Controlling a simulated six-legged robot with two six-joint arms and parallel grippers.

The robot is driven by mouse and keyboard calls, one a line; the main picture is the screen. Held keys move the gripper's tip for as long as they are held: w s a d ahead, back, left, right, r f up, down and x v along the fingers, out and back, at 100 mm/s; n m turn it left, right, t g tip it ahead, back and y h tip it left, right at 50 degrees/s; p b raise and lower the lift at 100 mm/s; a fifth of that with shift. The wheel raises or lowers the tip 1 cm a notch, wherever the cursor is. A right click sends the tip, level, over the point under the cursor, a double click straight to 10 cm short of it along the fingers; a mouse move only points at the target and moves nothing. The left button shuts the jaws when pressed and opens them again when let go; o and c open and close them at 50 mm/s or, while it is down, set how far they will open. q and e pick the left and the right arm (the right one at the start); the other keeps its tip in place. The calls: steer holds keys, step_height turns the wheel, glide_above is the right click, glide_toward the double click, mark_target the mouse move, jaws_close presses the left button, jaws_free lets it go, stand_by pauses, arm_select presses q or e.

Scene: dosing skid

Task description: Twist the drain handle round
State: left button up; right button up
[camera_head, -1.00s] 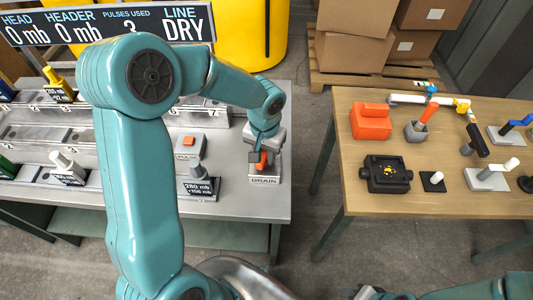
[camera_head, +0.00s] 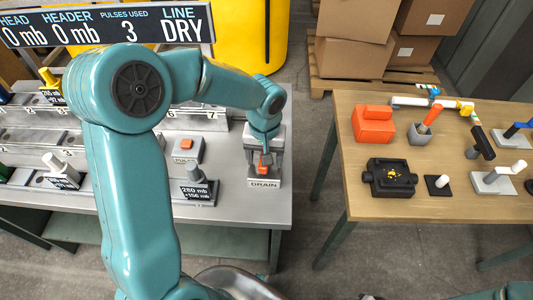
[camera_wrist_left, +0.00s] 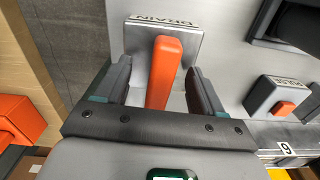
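The orange drain handle (camera_head: 264,170) stands on a grey block behind the DRAIN label (camera_head: 264,184), at the right end of the skid. My left gripper (camera_head: 262,160) reaches down over it. In the left wrist view the orange handle (camera_wrist_left: 161,75) lies between the two dark fingers of my left gripper (camera_wrist_left: 160,82). Gaps show on both sides, so the gripper is open around the handle. The handle's lower end is hidden by the gripper body. My right gripper is not in view; only a bit of my right arm shows at the bottom right.
The pulse button (camera_head: 186,144) and a grey handle with a 280 mb plate (camera_head: 197,190) stand left of the drain. A sign (camera_head: 106,27) reads head 0 mb, header 0 mb, line DRY. A wooden table (camera_head: 400,205) with loose parts stands right, across a floor gap.

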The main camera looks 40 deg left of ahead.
arm_select(q)
steer(key=shift+r, duration=0.1)
step_height(320, 180, up, 7)
steer(key=p, duration=0.5)
stand_by(0.4)
steer(key=shift+s, duration=0.1)
